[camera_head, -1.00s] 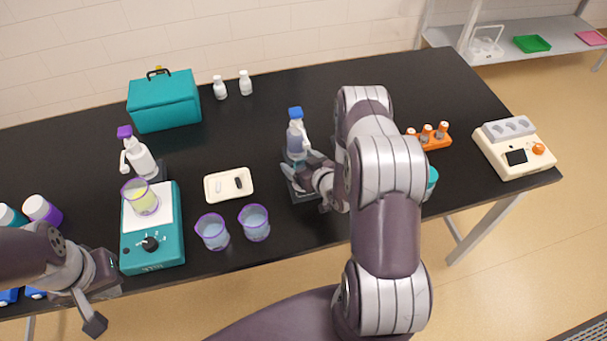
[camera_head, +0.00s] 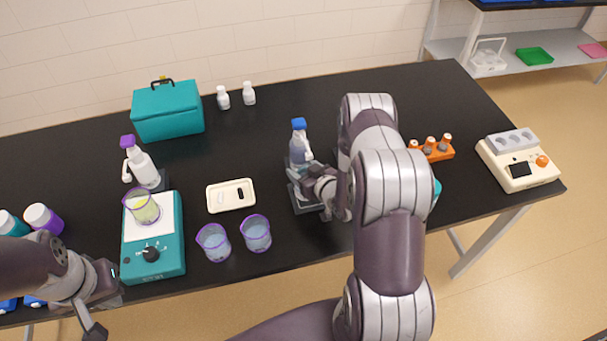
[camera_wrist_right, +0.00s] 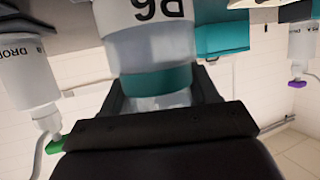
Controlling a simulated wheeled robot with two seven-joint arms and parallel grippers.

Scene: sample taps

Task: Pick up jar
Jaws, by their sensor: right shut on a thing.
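The jar shows close up in the right wrist view (camera_wrist_right: 155,50) as a clear vessel with a white label, dark lettering and a teal band. My right gripper (camera_wrist_right: 165,95) is shut on it, a finger at each side. In the head view, my right gripper (camera_head: 312,182) is at the lower front of a blue-capped vessel (camera_head: 300,150), apparently this jar, over a dark stand (camera_head: 308,206). The gripper hides its lower part, and I cannot tell whether it touches the stand. My left gripper (camera_head: 108,308) is open and empty near the table's front left edge.
Two purple-rimmed beakers (camera_head: 214,242) and a white tray (camera_head: 231,205) stand left of the jar. A teal stirrer (camera_head: 160,265), purple-capped bottle (camera_head: 143,167) and teal case (camera_head: 168,108) are farther left. An orange rack (camera_head: 430,150) stands to the right.

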